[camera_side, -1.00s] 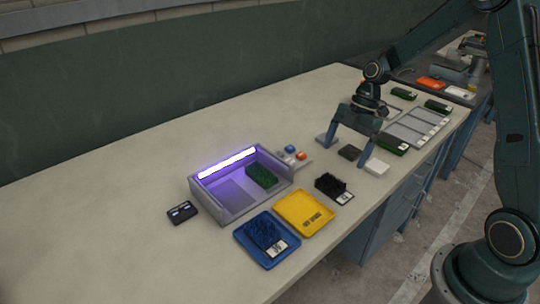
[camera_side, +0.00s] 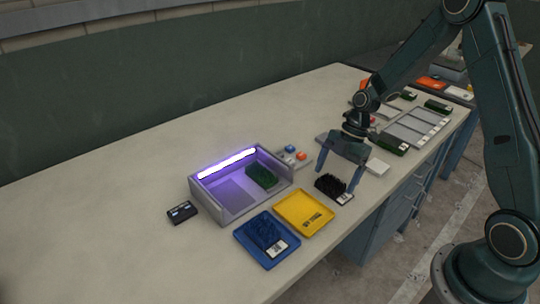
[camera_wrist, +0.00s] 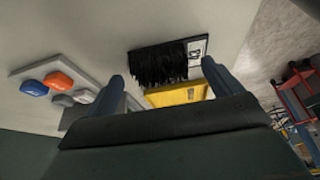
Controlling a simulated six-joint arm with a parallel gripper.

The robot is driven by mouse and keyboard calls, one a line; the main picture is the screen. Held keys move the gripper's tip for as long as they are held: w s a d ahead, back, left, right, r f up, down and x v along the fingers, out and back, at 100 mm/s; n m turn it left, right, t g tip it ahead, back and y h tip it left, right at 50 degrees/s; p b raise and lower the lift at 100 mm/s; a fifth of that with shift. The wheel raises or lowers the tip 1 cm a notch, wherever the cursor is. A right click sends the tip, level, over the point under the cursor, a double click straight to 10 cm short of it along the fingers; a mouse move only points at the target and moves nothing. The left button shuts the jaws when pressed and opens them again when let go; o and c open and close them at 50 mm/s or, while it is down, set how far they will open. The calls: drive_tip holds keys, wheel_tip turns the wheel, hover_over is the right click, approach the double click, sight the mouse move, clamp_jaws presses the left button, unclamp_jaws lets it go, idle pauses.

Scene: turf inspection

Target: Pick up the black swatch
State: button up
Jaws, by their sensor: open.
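The black swatch (camera_side: 329,184) is a patch of black tufts with a white label at its right end. It lies on the bench beside the yellow tray (camera_side: 303,212). My gripper (camera_side: 337,180) is open and empty above it, one finger to each side in the picture. In the wrist view the black swatch (camera_wrist: 160,65) shows between and beyond the two fingertips of my gripper (camera_wrist: 163,72), with its label (camera_wrist: 196,48) near the right finger. I cannot tell how far above it the fingertips are.
A blue tray (camera_side: 262,262) holds a blue swatch (camera_side: 264,231). A grey box (camera_side: 228,210) with a glowing lamp holds a green swatch (camera_side: 262,177). A black device (camera_side: 182,212) lies left. The bench's front edge is close.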

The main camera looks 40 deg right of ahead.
drive_tip(key=shift+a+f, duration=0.15)
drive_tip(key=shift+f, duration=0.3)
drive_tip(key=c, duration=1.1)
